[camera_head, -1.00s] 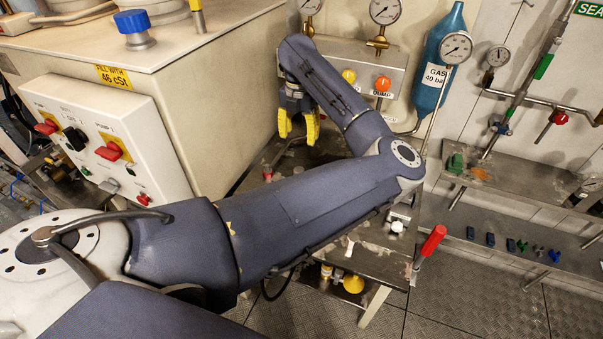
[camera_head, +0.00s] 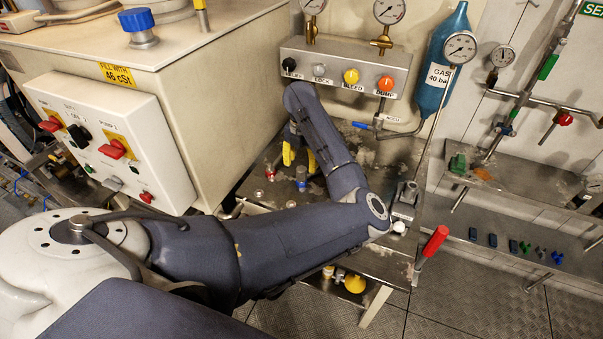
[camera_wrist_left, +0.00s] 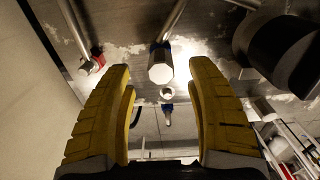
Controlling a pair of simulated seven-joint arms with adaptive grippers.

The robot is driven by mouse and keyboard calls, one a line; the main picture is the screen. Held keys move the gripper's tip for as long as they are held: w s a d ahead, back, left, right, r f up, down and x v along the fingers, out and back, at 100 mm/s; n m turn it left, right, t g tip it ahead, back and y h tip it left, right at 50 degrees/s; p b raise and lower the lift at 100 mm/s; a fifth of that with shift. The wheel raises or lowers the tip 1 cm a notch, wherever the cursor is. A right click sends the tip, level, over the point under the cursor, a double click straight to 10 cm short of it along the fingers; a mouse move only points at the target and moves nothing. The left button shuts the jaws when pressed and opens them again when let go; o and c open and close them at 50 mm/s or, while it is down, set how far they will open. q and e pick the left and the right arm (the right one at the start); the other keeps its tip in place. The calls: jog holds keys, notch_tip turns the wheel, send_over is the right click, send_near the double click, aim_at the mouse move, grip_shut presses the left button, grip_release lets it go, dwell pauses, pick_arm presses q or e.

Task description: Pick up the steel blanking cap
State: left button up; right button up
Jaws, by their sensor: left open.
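My left gripper (camera_head: 300,160) hangs over the steel bench, its yellow fingers pointing down and partly behind my forearm. In the left wrist view my left gripper (camera_wrist_left: 163,110) is open, with nothing between the fingers. Ahead of the fingertips is a blue-banded steel pipe end (camera_wrist_left: 160,72) with a pale faceted end face. A small round pale metal piece (camera_wrist_left: 167,93) lies just below it in that picture. I cannot tell which of these is the steel blanking cap. The blue-banded fitting also shows in the head view (camera_head: 301,178), below the fingers. My right gripper is not in view.
A red-banded fitting (camera_head: 270,173) stands left of the blue one. The valve panel (camera_head: 345,68) is behind the bench, the cream tank (camera_head: 235,90) to the left. A red-handled lever (camera_head: 434,241) stands at the bench's right end. A lower shelf (camera_head: 500,240) holds small fittings.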

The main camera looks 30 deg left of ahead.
aim_at(302, 169)
pick_arm(q)
jog(key=shift+s+f, duration=0.15)
jog(key=shift+f, duration=2.35)
jog(key=shift+c, duration=0.5)
jog(key=shift+d, duration=0.1)
grip_shut()
